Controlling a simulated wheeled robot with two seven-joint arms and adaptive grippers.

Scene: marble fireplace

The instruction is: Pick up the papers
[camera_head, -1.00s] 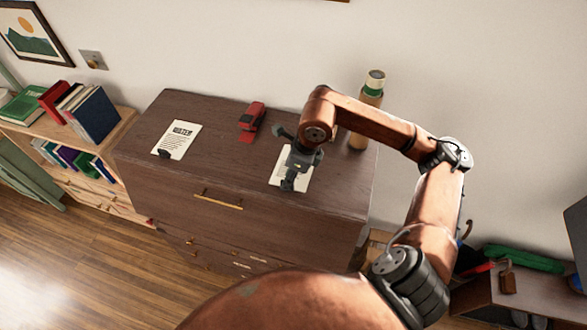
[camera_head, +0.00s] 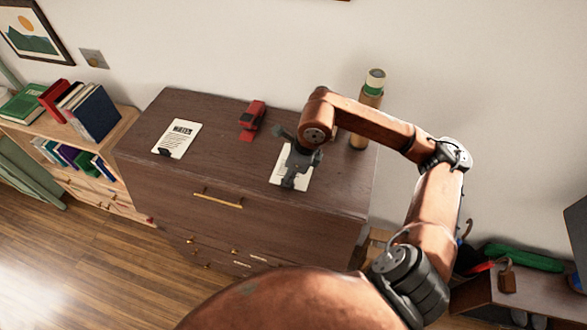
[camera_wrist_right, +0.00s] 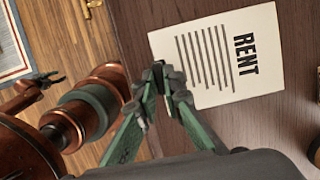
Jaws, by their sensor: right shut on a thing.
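The sheet headed "RENT" (camera_wrist_right: 230,50) lies on the dark wooden chest (camera_head: 262,143) and shows beside my gripper in the head view (camera_head: 304,176). My right gripper (camera_head: 289,183) is over its near edge. In the right wrist view its green fingers (camera_wrist_right: 165,76) are drawn together at that edge and shut on it. The exact grip is hidden by dark fingertips. A second printed sheet (camera_head: 178,138) lies at the chest's left side, with a small black piece at its near edge. A dark claw-like part, perhaps my left gripper (camera_wrist_right: 44,79), shows small in the wrist view.
A red stapler-like object (camera_head: 252,120) lies between the sheets. A tall tan bottle with a green band (camera_head: 367,112) stands at the back right, close to my right arm. A bookshelf (camera_head: 115,130) is on the left. The chest's front middle is clear.

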